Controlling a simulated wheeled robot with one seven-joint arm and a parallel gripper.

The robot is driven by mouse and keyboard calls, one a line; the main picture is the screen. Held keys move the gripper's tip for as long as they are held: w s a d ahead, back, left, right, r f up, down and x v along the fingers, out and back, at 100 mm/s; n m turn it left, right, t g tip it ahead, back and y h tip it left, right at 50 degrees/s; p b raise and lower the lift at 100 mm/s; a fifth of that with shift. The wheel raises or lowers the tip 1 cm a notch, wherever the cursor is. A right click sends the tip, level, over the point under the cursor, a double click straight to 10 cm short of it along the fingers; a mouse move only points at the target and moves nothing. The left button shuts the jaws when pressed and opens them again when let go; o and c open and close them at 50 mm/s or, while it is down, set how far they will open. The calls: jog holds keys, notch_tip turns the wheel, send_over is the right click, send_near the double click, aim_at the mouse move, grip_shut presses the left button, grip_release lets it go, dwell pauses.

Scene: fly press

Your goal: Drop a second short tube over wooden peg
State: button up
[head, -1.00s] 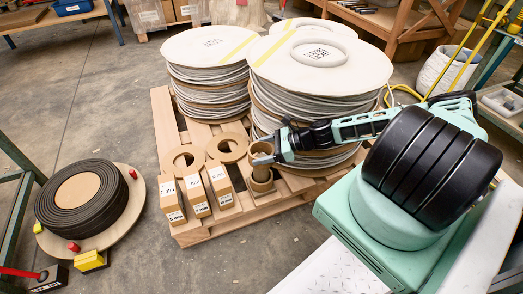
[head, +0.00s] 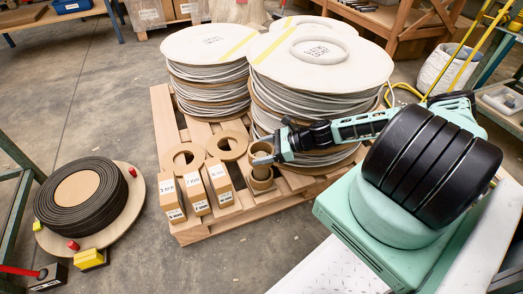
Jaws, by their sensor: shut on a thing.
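My gripper (head: 264,160) reaches in from the right over the front edge of the pallet. It is shut on a short brown tube (head: 260,151), which it holds upright. Directly below the held tube is a wider brown tube (head: 261,185), standing upright on the pallet's front edge. The wooden peg cannot be told apart from the tubes at this size. Whether the held tube is around the peg or only above it, I cannot tell. My gripper's fingers partly cover the held tube.
Two flat brown rings (head: 227,146) lie on the pallet (head: 215,229) left of my gripper. Several labelled boxes (head: 195,194) stand at its front left. Tall stacks of white-topped discs (head: 320,53) rise close behind my gripper.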

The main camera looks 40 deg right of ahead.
jog(key=shift+f, duration=0.4)
dwell(0.3)
jog(key=o, duration=1)
jog(key=shift+o, duration=0.6)
notch_tip(320, 180, up, 8)
jog(key=p, duration=0.7)
jog(key=shift+a, duration=0.1)
